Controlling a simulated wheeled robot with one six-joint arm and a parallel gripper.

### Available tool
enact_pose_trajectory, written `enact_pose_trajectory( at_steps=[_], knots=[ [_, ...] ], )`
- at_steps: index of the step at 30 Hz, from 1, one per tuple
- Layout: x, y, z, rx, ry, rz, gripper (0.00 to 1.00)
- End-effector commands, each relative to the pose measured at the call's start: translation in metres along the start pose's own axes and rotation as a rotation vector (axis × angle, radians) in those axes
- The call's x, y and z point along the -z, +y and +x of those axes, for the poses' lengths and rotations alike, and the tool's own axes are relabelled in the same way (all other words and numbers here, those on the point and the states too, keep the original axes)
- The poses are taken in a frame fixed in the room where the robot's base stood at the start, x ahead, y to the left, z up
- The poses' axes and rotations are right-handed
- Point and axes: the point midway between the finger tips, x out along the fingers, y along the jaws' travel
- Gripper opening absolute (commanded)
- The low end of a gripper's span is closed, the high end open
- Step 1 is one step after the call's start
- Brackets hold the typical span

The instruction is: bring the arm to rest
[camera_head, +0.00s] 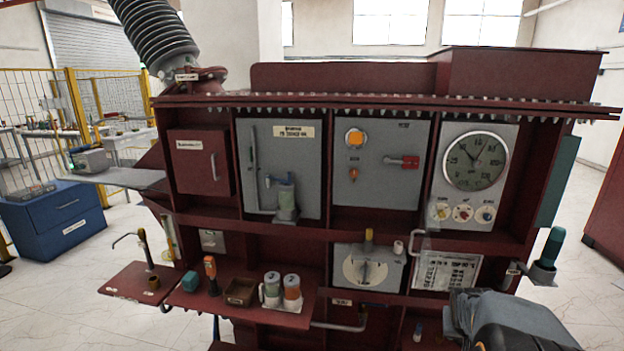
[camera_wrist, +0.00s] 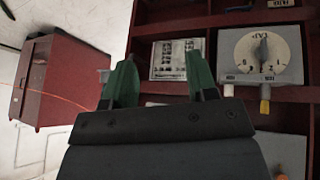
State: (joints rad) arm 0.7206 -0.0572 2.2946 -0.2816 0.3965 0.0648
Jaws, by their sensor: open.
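My gripper (camera_wrist: 161,80) shows in the wrist view with two green fingers spread wide apart. It is open, and nothing is between the fingers. It points toward the dark red transformer cabinet; a white document plate (camera_wrist: 177,60) is seen past the fingers, apart from them as far as I can tell. A grey and black part of my arm shows at the bottom right of the head view, in front of the cabinet's lower right. The gripper fingers cannot be made out in the head view.
The dark red cabinet (camera_head: 384,228) fills the middle. Its lower shelf holds two capped containers (camera_head: 281,290) and a small open box (camera_head: 240,292). A dial (camera_head: 365,268) and the document plate (camera_head: 448,271) face my arm. A bracket with a green-topped part (camera_head: 552,247) sticks out at right.

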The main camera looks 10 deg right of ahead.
Motion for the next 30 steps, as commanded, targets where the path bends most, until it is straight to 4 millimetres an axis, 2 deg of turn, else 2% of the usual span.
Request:
enact_pose_trajectory(
  at_steps=[1, 3, 6, 9, 12, 18, 23, 27, 30],
  knots=[
    [-0.017, -0.033, -0.024, 0.048, -0.062, -0.045, 0.53],
    [-0.042, -0.069, -0.053, 0.115, -0.144, -0.101, 0.53],
    [-0.077, -0.112, -0.093, 0.211, -0.214, -0.197, 0.53],
    [-0.102, -0.143, -0.127, 0.295, -0.216, -0.290, 0.53],
    [-0.110, -0.163, -0.150, 0.354, -0.153, -0.364, 0.53],
    [-0.116, -0.184, -0.175, 0.410, -0.076, -0.456, 0.53],
    [-0.117, -0.188, -0.178, 0.418, -0.071, -0.475, 0.53],
    [-0.117, -0.188, -0.178, 0.418, -0.071, -0.475, 0.43],
    [-0.117, -0.188, -0.178, 0.417, -0.071, -0.474, 0.43]
  ],
)
